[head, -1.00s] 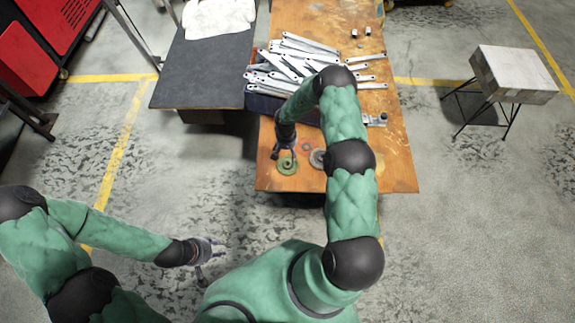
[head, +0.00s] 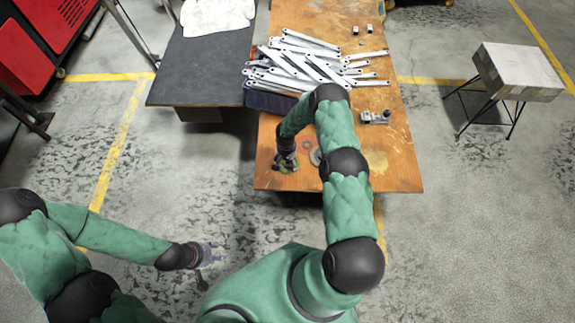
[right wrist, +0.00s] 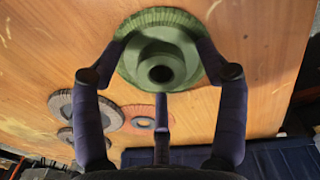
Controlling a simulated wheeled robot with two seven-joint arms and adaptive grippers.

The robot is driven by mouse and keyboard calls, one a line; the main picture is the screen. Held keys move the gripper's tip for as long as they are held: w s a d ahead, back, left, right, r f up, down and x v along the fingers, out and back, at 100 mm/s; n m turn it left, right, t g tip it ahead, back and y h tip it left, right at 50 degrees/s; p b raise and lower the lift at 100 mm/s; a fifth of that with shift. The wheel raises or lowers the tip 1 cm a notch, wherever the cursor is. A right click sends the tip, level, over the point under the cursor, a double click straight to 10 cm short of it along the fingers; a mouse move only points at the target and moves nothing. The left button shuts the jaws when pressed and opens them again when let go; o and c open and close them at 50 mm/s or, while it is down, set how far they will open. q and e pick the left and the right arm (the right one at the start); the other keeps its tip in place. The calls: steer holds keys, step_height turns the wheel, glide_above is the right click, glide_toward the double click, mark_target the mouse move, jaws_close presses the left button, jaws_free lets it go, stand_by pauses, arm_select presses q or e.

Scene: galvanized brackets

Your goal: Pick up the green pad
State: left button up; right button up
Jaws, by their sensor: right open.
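The green pad (right wrist: 185,55) is a ribbed round disc with a raised hub and a centre hole, lying on the wooden table. In the head view it is mostly hidden under my right gripper (head: 285,165). In the right wrist view the open fingers of my right gripper (right wrist: 160,85) reach to the pad's rim on both sides, with a third finger below it. Contact with the rim is hard to tell. My left gripper (head: 213,255) hangs over the floor at the lower left, empty, with its fingers apart.
Grey discs (right wrist: 90,108) and a reddish disc (right wrist: 150,117) lie close beside the green pad. The table's front right is clear.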

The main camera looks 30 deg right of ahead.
mark_target(288, 162)
steer(key=c, duration=1.3)
steer(key=shift+r, duration=0.1)
steer(key=shift+r, duration=0.45)
step_height(288, 162, up, 2)
steer(key=shift+r+p, duration=0.15)
steer(key=shift+p, duration=0.55)
steer(key=s+d+r+p, duration=0.2)
steer(key=d+r, duration=0.1)
steer(key=d, duration=0.1)
steer(key=s+d+r+p, duration=0.2)
steer(key=d+r, duration=0.1)
steer(key=d, duration=0.1)
steer(key=s+d+r+p, duration=0.2)
steer(key=d+r, duration=0.1)
steer(key=d, duration=0.1)
steer(key=shift+s+d+r, duration=0.25)
steer(key=shift+r, duration=0.1)
